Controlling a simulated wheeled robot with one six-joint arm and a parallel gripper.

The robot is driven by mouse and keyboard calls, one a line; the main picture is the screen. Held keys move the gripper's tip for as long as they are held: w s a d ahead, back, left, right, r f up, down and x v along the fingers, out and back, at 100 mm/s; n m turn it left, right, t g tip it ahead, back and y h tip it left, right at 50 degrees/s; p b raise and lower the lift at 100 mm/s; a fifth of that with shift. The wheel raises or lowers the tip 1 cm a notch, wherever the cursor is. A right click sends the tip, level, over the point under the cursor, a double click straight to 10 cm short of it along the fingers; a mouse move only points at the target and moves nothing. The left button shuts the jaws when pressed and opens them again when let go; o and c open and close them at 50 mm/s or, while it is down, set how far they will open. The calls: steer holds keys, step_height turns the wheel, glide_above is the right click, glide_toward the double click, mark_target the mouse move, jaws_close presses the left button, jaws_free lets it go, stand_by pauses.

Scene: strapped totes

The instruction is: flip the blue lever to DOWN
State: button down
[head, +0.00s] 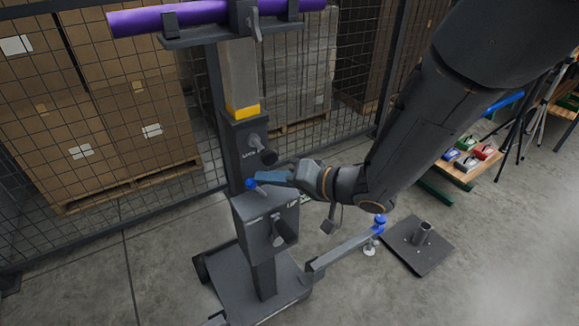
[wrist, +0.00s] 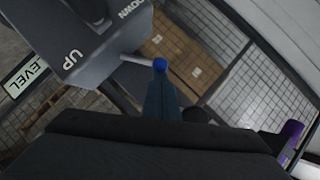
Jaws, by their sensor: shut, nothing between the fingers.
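The blue lever's round knob (head: 250,184) sits on a short pale rod that sticks out of the top of a dark grey box (head: 245,222) on the stand. In the wrist view the knob (wrist: 160,64) is straight ahead of my fingertips, and the box (wrist: 100,45) carries the words UP and DOWN. The rod leaves the box between these two words; I cannot tell which position it is in. My gripper (head: 262,176) is shut and empty, with its bluish fingers (wrist: 160,88) pointing at the knob. The tips are beside it; whether they touch is unclear.
A dark post rises behind the box, with a black-knobbed crank (head: 266,153) on it and a purple roll (head: 210,16) on top. Another blue knob (head: 380,219) is on a low side bar. A mesh fence (head: 100,110) stands behind.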

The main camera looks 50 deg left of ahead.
steer(key=shift+s, duration=0.3)
stand_by(0.4)
steer(key=shift+r+p, duration=0.1)
steer(key=shift+p, duration=0.2)
steer(key=shift+w+d+r, duration=0.1)
steer(key=shift+w+r, duration=0.1)
steer(key=w+a+r+v, duration=0.1)
steer(key=v, duration=1.1)
steer(key=shift+w+r, duration=0.4)
steer(key=shift+r, duration=0.05)
steer(key=shift+d, duration=0.1)
